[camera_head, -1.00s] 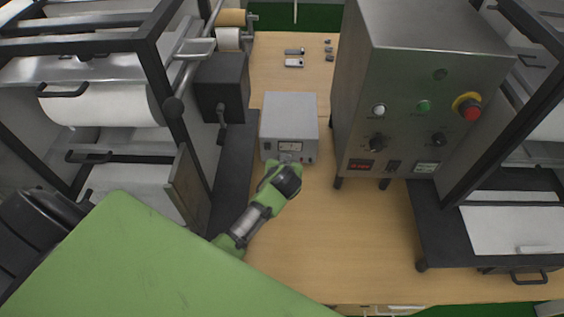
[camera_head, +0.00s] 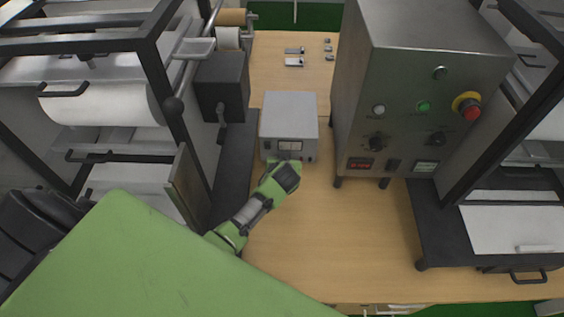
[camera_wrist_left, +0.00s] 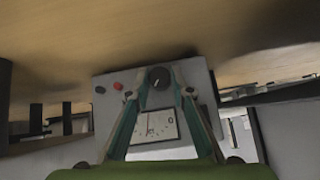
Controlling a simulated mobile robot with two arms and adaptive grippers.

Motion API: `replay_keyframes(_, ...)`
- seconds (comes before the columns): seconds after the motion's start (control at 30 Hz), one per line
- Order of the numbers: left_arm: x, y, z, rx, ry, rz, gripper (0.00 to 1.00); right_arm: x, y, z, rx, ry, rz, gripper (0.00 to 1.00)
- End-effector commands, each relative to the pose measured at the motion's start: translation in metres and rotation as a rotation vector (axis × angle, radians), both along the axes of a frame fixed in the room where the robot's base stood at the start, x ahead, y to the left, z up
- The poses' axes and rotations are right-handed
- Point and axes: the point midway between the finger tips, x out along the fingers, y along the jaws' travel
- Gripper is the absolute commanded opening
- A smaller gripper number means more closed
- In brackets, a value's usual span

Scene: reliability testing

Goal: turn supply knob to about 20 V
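The power supply, a light grey box (camera_head: 289,125), stands on the wooden bench in the head view. Its front carries a pale meter (camera_head: 290,145), and the knob is hidden there by my left gripper (camera_head: 287,164). The left wrist view shows the supply's front upside down, with the black round knob (camera_wrist_left: 159,77), a white line on it, and the meter (camera_wrist_left: 155,127). My left gripper (camera_wrist_left: 159,93) is open, its fingertips on either side of the knob. Contact with the knob cannot be told. The meter reading is too small to read. My right gripper is not in view.
A tall metal control cabinet (camera_head: 420,90) with knobs and a red emergency button (camera_head: 468,106) stands right of the supply. A dark box (camera_head: 221,86) on the roller machine is close on the left. The bench in front is clear.

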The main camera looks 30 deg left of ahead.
Motion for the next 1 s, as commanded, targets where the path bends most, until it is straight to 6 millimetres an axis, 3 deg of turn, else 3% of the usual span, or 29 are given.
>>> replay_keyframes(0.47, 0.002, -0.004, -0.002, 0.129, 0.062, -0.001, 0.0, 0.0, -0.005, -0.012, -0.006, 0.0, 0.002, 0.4)
replay_keyframes(1.0, 0.005, -0.009, -0.008, 0.541, 0.259, -0.001, 0.0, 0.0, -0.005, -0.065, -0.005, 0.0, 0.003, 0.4)
